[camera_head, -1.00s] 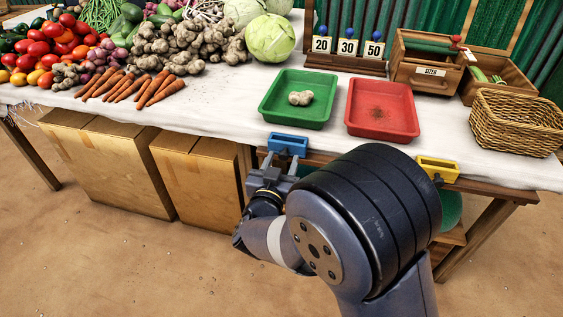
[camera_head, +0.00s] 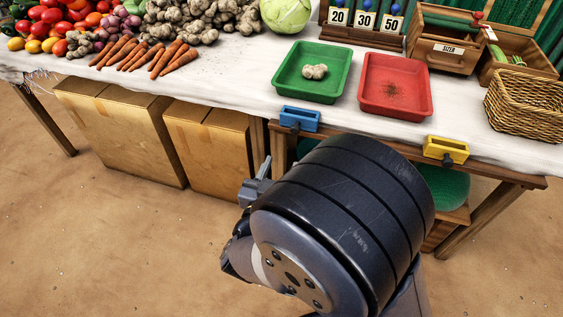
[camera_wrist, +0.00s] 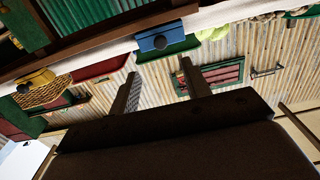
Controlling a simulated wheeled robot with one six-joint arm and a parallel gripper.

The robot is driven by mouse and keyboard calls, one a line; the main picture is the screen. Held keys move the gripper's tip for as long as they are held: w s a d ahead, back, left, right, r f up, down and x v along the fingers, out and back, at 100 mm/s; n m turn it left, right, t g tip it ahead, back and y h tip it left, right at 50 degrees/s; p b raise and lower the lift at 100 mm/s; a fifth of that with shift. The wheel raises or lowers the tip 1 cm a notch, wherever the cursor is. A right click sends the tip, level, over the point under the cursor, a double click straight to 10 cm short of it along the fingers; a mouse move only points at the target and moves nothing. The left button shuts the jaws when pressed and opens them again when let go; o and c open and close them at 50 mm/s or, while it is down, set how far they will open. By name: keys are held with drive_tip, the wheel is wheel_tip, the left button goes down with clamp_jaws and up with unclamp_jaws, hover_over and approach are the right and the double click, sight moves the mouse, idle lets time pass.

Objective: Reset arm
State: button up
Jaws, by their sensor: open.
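My gripper (camera_head: 262,178) is in front of the table's front edge, below and left of the blue holder, with my arm folded back toward me. In the wrist view its two fingers (camera_wrist: 161,90) stand apart with nothing between them. The blue holder (camera_head: 300,118) is fixed at the table edge and also shows in the wrist view (camera_wrist: 160,40). It is apart from my gripper. The green tray (camera_head: 330,95) holds pale round lumps (camera_head: 314,72). The red tray (camera_head: 395,108) beside it holds only dark specks.
A yellow holder (camera_head: 446,150) is on the table edge at right. A wicker basket (camera_head: 525,107), a wooden box marked SIZER (camera_head: 440,55), a rack with numbers 20, 30 and 50 (camera_head: 362,38) and vegetables stand on the table. Cardboard boxes (camera_head: 125,135) are below. The floor in front is clear.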

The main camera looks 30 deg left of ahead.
sight(297, 132)
drive_tip(key=shift+w, duration=0.1)
drive_tip(key=b+x, duration=0.2)
drive_tip(key=x, duration=0.8)
drive_tip(key=shift+w+a, duration=0.15)
drive_tip(key=shift+w, duration=0.15)
drive_tip(key=shift+d, duration=0.3)
